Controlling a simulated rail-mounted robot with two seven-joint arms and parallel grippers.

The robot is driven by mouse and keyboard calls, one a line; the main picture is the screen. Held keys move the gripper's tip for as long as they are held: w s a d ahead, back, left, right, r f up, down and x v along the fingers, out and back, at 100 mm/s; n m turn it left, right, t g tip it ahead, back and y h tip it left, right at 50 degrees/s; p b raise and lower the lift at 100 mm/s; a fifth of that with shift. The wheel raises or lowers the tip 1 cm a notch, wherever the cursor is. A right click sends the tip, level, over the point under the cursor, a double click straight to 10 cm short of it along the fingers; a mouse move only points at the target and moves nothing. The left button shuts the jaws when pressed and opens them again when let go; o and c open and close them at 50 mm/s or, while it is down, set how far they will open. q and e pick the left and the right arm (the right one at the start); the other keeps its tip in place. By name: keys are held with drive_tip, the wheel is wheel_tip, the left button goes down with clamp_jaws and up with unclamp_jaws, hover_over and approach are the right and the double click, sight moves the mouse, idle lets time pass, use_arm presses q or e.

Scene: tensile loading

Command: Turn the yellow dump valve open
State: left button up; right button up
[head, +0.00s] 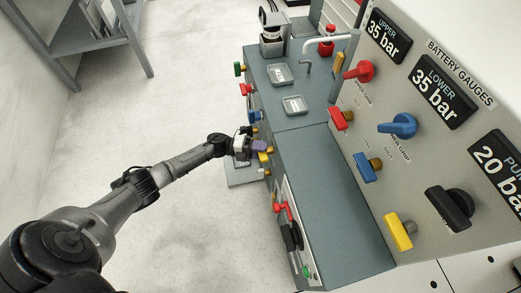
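A yellow valve handle (398,230) sits on the sloped grey gauge panel, below the blue handle. Another yellow handle (263,157) sits low on the front side of the bench. No label is readable that tells which one is the dump valve. My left arm reaches in from the left, and my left gripper (259,146), with purplish fingertips, is right beside the low yellow handle. The fingers are too small to show whether they touch or grip it. My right gripper is not in view.
Red (341,118) and blue (366,167) handles and a black knob (449,207) sit on the panel. More coloured valves line the bench's front. Two small trays (294,105) lie on the bench top (330,180), whose near part is bare.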

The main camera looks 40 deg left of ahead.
use_arm(q)
drive_tip(key=shift+s+a, duration=0.3)
drive_tip(key=shift+a, duration=0.15)
drive_tip(key=p+v, duration=0.2)
drive_tip(key=v, duration=1)
drive_tip(key=shift+s+a+p, duration=0.2)
drive_tip(key=shift+a+p, duration=0.1)
